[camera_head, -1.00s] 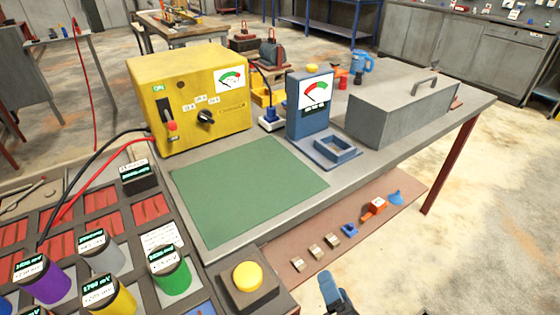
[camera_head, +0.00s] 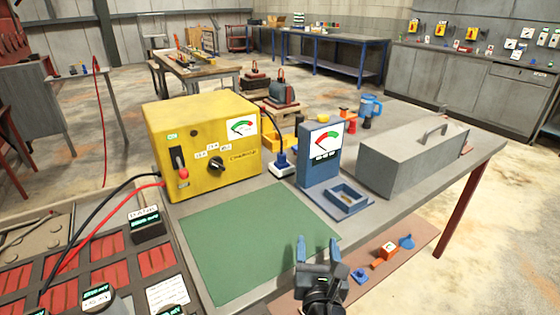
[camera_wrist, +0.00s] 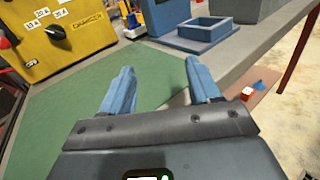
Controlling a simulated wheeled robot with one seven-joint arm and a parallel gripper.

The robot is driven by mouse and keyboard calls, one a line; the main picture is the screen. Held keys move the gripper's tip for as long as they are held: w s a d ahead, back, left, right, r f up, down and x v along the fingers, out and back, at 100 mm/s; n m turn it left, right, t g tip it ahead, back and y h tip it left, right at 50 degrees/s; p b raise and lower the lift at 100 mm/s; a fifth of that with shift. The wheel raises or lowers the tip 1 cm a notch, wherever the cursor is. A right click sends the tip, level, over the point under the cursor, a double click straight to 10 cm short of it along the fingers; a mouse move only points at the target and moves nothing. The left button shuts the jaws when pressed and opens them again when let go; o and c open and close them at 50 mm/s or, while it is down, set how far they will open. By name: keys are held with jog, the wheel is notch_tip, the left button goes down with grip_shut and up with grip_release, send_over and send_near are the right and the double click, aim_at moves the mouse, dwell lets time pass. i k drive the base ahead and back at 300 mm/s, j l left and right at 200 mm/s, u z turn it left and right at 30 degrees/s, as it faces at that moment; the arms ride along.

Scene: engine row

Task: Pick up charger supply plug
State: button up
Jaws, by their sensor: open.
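The yellow charger (camera_head: 205,145) stands on the bench with a gauge, a knob and a red-tipped lever. A dark cable runs down behind its right side toward a small blue and white plug-like piece (camera_head: 284,164), which I take for the supply plug. It stands between the charger and the blue gauge stand. In the wrist view it shows partly at the top (camera_wrist: 132,24). My gripper (camera_head: 315,245) is open and empty above the front edge of the green mat, apart from the plug. Its blue fingers (camera_wrist: 158,72) point toward the back of the bench.
A green mat (camera_head: 245,245) lies clear before the charger. Right of the plug are the blue gauge stand (camera_head: 320,155) with a small tray (camera_head: 348,197) and a grey toolbox (camera_head: 410,160). A tray of cells (camera_head: 105,262) with red and black leads is at left.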

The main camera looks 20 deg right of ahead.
aim_at(281, 163)
jog(key=i, duration=0.9)
